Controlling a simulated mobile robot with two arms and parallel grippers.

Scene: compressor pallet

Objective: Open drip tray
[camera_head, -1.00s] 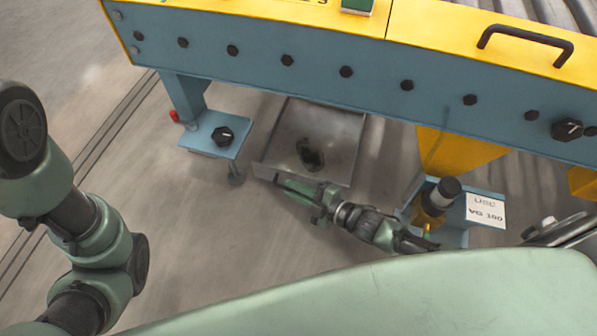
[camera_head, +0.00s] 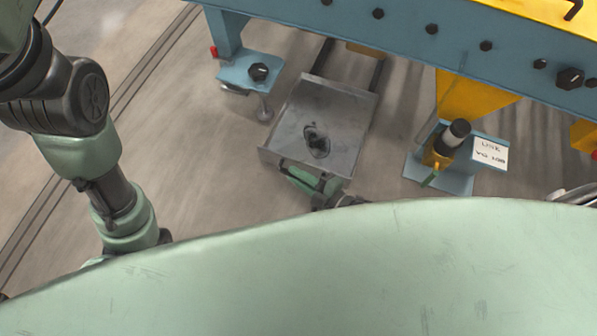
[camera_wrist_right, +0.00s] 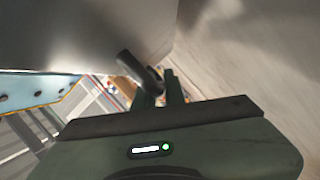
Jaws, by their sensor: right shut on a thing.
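The drip tray (camera_head: 345,105) is a shallow grey metal tray with a dark oily stain (camera_head: 317,141) on its floor. My right gripper (camera_head: 288,170) is at the tray's near edge. In the right wrist view, my right gripper (camera_wrist_right: 160,88) is shut on a dark handle (camera_wrist_right: 138,70) beside the tray's grey wall (camera_wrist_right: 90,30). My left arm stands at the left of the head view, but its gripper is out of the picture.
A blue leg foot with a black knob (camera_head: 258,72) stands left of the tray. A yellow-and-black fitting (camera_head: 447,143) and a labelled plate (camera_head: 490,151) stand to the right. Floor is clear left of the tray.

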